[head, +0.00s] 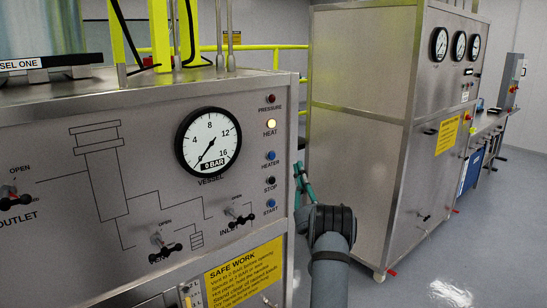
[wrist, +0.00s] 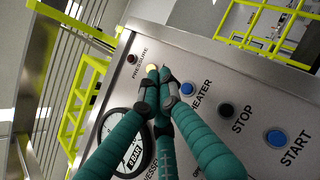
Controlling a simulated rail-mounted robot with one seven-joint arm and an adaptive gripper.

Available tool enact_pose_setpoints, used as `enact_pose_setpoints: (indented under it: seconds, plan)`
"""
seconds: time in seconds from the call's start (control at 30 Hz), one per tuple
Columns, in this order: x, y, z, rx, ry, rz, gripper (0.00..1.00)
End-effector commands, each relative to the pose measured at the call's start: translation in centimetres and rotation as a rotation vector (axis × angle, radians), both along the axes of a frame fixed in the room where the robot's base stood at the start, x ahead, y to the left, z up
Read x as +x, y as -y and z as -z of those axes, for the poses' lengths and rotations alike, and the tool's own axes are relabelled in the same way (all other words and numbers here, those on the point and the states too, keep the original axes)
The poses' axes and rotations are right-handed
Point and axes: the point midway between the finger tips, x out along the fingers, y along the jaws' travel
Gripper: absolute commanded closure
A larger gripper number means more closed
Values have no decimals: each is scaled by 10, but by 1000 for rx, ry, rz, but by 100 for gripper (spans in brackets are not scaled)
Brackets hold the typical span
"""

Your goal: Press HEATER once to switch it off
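The HEATER button (head: 270,156) is a round blue button on the vessel panel, below the HEAT lamp (head: 270,124), which glows pale yellow. In the wrist view the blue HEATER button (wrist: 188,88) shows just right of my fingertips, and the lit lamp (wrist: 152,69) lies just beyond them. My gripper (wrist: 162,78) has teal fingers drawn together at the tips, with nothing seen between them. In the head view my gripper (head: 300,177) is at the panel's right edge, right of the buttons. Whether a fingertip touches the panel cannot be told.
Below HEATER are the black STOP button (head: 270,181) and blue START button (head: 270,205). The PRESSURE lamp (head: 271,99) is dark red. The vessel gauge (head: 208,142) is left of the buttons. A steel cabinet (head: 365,130) stands right, and yellow rails (wrist: 75,115) show beside the panel.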

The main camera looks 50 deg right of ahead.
Motion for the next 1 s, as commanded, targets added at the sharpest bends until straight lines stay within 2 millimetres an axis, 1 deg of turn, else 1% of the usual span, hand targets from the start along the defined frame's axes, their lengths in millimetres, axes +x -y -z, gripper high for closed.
enact_pose_setpoints:
  seconds: [0.17, 0.5, 0.7, 0.87, 1.0]
  plan:
    - [12, 1, -3, -1, -1, -3, 100]
    - [56, 9, -4, 0, 0, -2, 100]
    - [77, 13, -2, -1, -1, -1, 100]
    - [84, 15, -1, -1, -1, -1, 100]
    - [86, 15, 0, 0, -1, 1, 100]
